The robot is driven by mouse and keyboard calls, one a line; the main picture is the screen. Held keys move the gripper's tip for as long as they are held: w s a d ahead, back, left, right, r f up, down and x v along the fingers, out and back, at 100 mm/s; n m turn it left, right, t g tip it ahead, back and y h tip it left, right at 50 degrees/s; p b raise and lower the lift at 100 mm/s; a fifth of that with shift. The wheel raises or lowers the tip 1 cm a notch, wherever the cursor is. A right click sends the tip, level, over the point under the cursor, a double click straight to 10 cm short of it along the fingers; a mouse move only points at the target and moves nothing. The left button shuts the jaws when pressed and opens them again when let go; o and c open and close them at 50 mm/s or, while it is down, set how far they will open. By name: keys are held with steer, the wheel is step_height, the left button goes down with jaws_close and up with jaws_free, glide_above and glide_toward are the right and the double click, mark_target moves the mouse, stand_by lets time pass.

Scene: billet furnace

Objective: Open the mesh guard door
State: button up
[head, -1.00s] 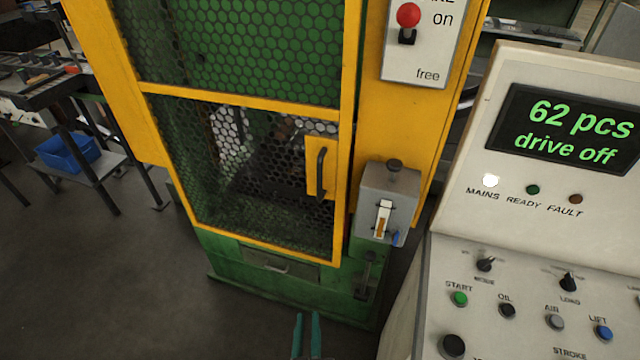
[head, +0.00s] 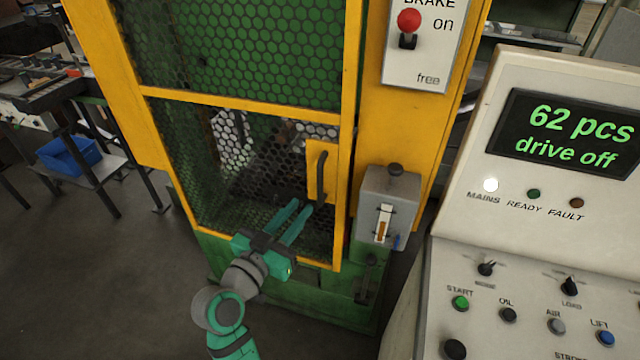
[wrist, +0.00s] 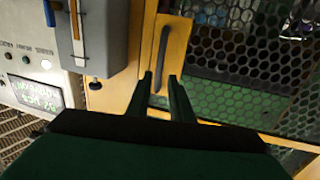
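The mesh guard door (head: 235,107) has a yellow frame with dark hexagonal mesh and looks shut. Its dark vertical bar handle (head: 321,176) sits on a yellow plate at the door's right side. In the wrist view the handle (wrist: 162,58) stands just beyond my fingertips. My gripper (head: 301,207) has two teal fingers, apart and empty, just below and left of the handle in the head view. In the wrist view my gripper (wrist: 159,80) points at the handle's lower end, which lies between the finger lines. I cannot tell whether they touch.
A grey latch box (head: 388,205) with a lever sits right of the door. A brake panel (head: 420,45) with a red knob is above it. The control console (head: 560,120) stands at the right. A bench with a blue bin (head: 68,152) is at the left; floor there is clear.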

mark_target(319, 186)
steer(key=x, duration=1)
steer(key=shift+w+d, duration=0.15)
steer(key=shift+w, duration=0.05)
jaws_close()
